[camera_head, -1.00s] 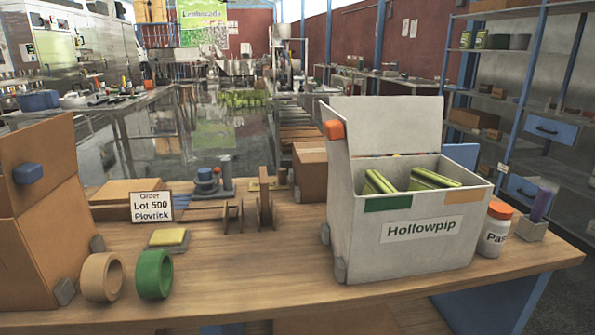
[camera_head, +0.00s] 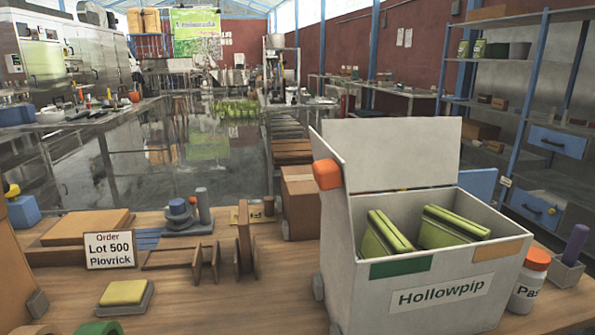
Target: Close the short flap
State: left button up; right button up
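A pale grey box (camera_head: 430,305) labelled Hollowpip stands on the wooden table at the right, open at the top. Its short left flap (camera_head: 333,212) stands up, leaning slightly outward, with an orange tab (camera_head: 327,174) at its upper corner. Its long back flap (camera_head: 395,152) also stands upright. Green and yellow packets (camera_head: 440,226) lie inside, below the rim. The front wall carries a green patch (camera_head: 400,267) and an orange patch (camera_head: 496,250). Neither of my grippers is in view.
A white bottle with an orange cap (camera_head: 530,280) stands close to the box's right side. A brown carton (camera_head: 300,200) is behind its left. An order sign (camera_head: 108,250), a yellow pad (camera_head: 125,294) and wooden racks (camera_head: 180,257) sit left. Bare tabletop (camera_head: 230,305) lies left of the box.

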aim_at(329, 169)
jog(key=z, duration=0.05)
jog(key=k, duration=0.9)
jog(key=u, duration=1.35)
jog(key=i, duration=1.1)
jog(key=z, duration=1.5)
